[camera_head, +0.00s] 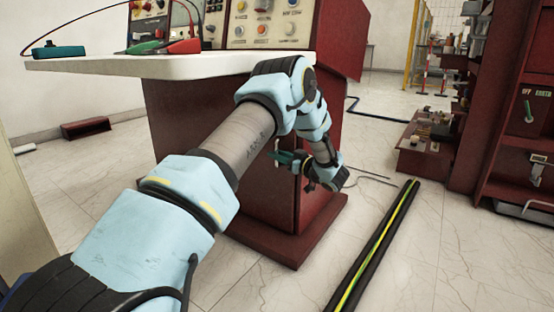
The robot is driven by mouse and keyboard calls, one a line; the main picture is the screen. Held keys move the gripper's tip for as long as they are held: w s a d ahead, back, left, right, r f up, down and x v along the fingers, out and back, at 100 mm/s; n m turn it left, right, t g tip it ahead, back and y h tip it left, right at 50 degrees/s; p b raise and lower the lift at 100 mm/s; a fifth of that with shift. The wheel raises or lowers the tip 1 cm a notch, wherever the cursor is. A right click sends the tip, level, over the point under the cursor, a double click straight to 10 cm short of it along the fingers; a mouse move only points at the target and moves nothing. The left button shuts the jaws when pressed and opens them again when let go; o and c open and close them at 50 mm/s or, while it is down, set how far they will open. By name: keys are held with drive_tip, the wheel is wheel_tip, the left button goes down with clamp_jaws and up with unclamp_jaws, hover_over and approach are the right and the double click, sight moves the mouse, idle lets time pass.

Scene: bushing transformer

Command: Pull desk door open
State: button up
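The desk is a dark red cabinet under a white top (185,66). Its red front panel, which seems to be the door (262,200), faces me and looks closed, though my arm covers much of it. My gripper (281,157) is at the right part of this panel, at mid height, pointing left. A small pale piece, perhaps the door handle (276,146), shows beside the fingers. The fingers are small and dark, so I cannot tell whether they are open, shut or touching the handle.
A control panel (268,22) and a green-and-red device (165,46) stand on the desk top. A black floor strip with a yellow-green line (376,245) runs right of the desk. Red shelving (515,110) stands at the far right.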

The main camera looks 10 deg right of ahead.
drive_tip(key=shift+w+a, duration=0.15)
drive_tip(key=shift+w, duration=0.05)
clamp_jaws()
idle(1.4)
